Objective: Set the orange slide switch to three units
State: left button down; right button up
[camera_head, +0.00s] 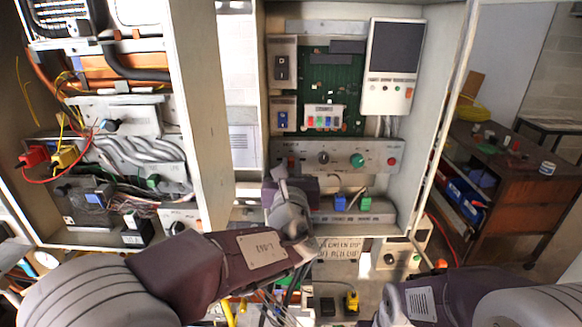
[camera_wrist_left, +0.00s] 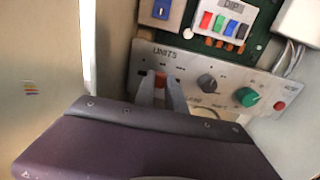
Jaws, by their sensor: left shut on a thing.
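The orange slide switch (camera_wrist_left: 160,79) sits under the word UNITS at the left end of a grey control panel (camera_wrist_left: 225,76), in the left wrist view. My left gripper (camera_wrist_left: 161,88) is shut on the switch, with one finger on each side of it.
A black knob (camera_wrist_left: 207,83), a green knob (camera_wrist_left: 246,97) and a red button (camera_wrist_left: 280,106) lie to the right on the panel. A DIP block (camera_wrist_left: 224,23) is above it. Cabinet walls (camera_head: 208,120) stand close on both sides.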

pick_arm(q)
jog(key=d, duration=0.3)
jog(key=shift+d, duration=0.2)
jog(key=shift+a, duration=0.1)
jog(key=c, duration=1.7)
grip_release()
jog(key=shift+c, duration=0.2)
jog(key=o, duration=0.4)
jog(key=shift+w, duration=0.1)
